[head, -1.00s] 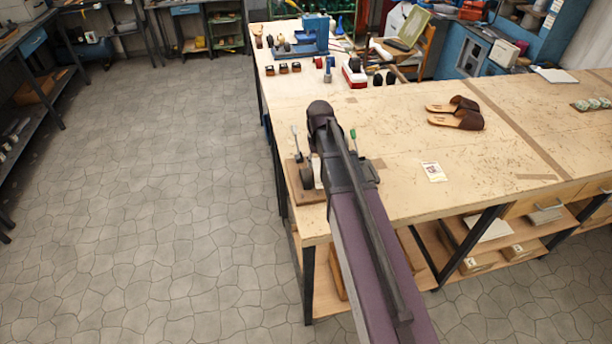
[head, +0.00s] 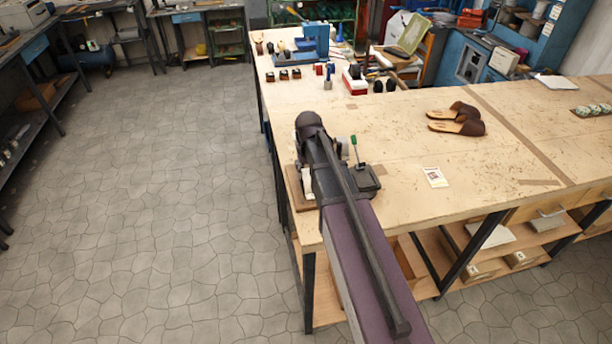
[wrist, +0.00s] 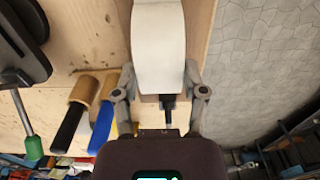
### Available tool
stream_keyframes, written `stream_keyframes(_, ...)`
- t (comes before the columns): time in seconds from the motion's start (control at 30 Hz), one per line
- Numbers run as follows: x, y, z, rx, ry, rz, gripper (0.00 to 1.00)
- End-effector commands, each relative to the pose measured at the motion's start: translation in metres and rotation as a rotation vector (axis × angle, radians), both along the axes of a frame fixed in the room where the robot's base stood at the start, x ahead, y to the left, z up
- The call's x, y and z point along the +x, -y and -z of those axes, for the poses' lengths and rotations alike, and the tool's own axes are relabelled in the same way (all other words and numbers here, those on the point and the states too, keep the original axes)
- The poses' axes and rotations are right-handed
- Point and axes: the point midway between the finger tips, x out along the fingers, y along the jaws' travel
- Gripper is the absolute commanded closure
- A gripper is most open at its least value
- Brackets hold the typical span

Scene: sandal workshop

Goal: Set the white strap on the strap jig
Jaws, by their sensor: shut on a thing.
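In the wrist view the white strap (wrist: 158,42) is a broad curved band at the top middle. My gripper (wrist: 160,78) has a finger along each side of it and is shut on it. A wooden board (wrist: 200,18), seemingly the base of the strap jig, lies below the strap, and a dark peg (wrist: 168,104) shows at the strap's near end. Whether strap and board touch, I cannot tell. In the head view the board (head: 296,190) sits at the bench's left edge. My arm hides most of it, and my fingers are hidden there.
A green-handled lever (head: 354,143) on a dark base (head: 367,182) stands just right of my arm. Brown sandals (head: 458,120) and a card (head: 434,177) lie right, with bare bench (head: 400,145) between.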

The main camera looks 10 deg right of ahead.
Motion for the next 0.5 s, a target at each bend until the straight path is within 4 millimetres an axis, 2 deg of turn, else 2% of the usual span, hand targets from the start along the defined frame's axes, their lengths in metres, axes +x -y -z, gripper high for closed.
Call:
stream_keyframes(0.07, 0.000, -0.009, 0.003, 0.000, 0.000, 0.000, 0.76)
stream_keyframes(0.2, 0.000, -0.007, 0.012, 0.000, 0.000, 0.002, 0.76)
stream_keyframes(0.5, 0.000, -0.007, 0.012, 0.000, 0.000, 0.001, 0.76)
